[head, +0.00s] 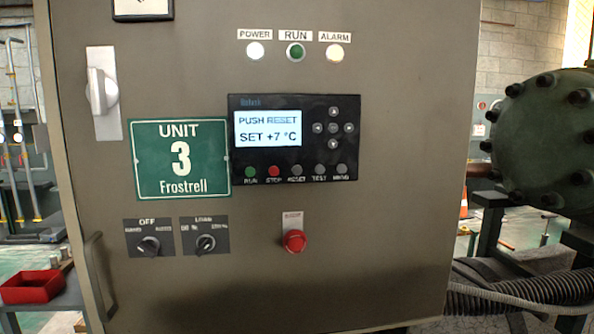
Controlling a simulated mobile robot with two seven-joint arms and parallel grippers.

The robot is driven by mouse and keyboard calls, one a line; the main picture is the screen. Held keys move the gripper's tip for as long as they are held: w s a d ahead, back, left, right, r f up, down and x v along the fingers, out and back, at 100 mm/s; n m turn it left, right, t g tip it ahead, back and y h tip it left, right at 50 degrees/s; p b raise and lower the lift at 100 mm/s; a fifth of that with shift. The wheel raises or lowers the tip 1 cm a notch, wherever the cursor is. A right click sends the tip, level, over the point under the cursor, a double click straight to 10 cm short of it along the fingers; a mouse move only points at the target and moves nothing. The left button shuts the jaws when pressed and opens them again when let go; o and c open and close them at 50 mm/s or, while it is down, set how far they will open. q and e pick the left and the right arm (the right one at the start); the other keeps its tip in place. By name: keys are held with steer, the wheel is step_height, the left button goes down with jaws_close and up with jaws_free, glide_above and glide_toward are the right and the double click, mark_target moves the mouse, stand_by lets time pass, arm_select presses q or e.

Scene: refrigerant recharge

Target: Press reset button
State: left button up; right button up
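A black controller panel (294,138) is mounted on the front of a grey cabinet. Its lit screen (267,129) reads "PUSH RESET" and "SET +7 °C". Below the screen is a row of small round buttons. The grey reset button (297,170) sits in the middle of the row, with its label under it. The green run button (250,172) and red stop button (273,171) are to its left. The grey test button (319,170) and one more grey button are to its right. Neither of my grippers shows in the head view.
The cabinet (400,220) carries a red knob (293,241), two rotary switches (149,246), a green "UNIT 3" sign (180,160), a handle (102,90) and three lamps on top. A red bin (31,286) is at lower left, a large green vessel (545,140) at right.

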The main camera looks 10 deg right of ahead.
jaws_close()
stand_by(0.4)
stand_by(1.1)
